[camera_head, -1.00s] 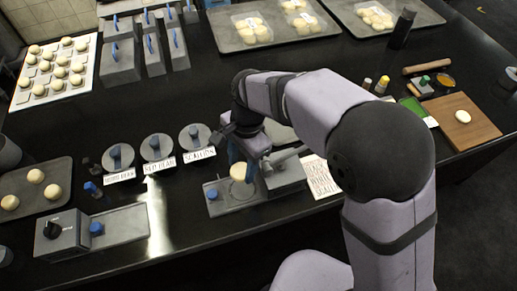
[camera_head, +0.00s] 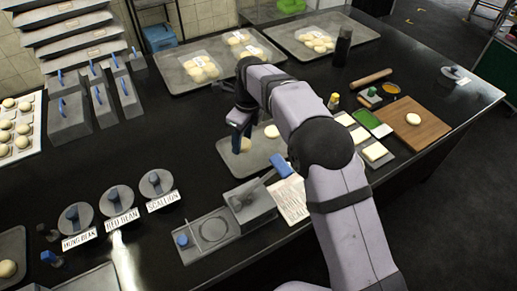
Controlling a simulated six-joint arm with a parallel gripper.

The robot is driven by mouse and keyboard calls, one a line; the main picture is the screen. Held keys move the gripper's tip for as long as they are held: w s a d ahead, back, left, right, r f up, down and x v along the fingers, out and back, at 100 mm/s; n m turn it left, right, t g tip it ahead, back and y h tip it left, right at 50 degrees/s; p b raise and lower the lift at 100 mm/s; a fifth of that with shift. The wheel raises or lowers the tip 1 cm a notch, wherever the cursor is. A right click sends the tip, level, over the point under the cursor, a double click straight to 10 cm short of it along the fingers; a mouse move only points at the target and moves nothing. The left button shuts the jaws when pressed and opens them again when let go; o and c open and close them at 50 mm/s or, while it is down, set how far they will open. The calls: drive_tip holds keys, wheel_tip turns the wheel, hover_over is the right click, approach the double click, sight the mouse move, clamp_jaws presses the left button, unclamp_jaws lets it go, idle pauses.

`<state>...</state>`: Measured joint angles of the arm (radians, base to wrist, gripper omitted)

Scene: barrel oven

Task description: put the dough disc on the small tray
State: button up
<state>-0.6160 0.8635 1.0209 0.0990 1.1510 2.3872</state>
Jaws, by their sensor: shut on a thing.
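The small grey tray (camera_head: 262,160) lies on the black counter just beyond the dough press (camera_head: 248,202). My gripper (camera_head: 239,142) has blue fingers and points down over the left part of this tray. It is shut on a pale dough disc (camera_head: 245,146), which is partly hidden by the fingers. I cannot tell whether the disc touches the tray. Another pale dough piece (camera_head: 272,131) lies on the same tray, to the right of the gripper and partly beside my arm. The round plate of the press (camera_head: 213,230) is bare.
Three lidded filling pots (camera_head: 120,200) with labels stand at the left front. Large trays (camera_head: 190,92) with bagged dough lie at the back. A wooden board (camera_head: 414,122) with one dough piece is at right. Dark counter is free left of the small tray.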

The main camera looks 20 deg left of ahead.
sight(248, 161)
drive_tip(key=shift+w+d+m, duration=0.3)
drive_tip(key=shift+w+m, duration=0.2)
drive_tip(key=shift+w, duration=0.1)
drive_tip(key=shift+w+d+m, duration=0.25)
drive_tip(key=shift+w+m, duration=0.25)
drive_tip(key=shift+w, duration=0.1)
drive_tip(key=shift+f+p, duration=1.4)
drive_tip(key=shift+f, duration=3.65)
drive_tip(key=shift+f, duration=0.1)
drive_tip(key=o, duration=1.1)
drive_tip(key=r+b, duration=0.1)
drive_tip(key=r, duration=0.3)
drive_tip(key=d+r+b, duration=0.1)
drive_tip(key=r, duration=0.7)
drive_tip(key=shift+s+d+r+b, duration=0.1)
drive_tip(key=shift+s+d+b, duration=0.2)
drive_tip(key=shift+s+b, duration=0.1)
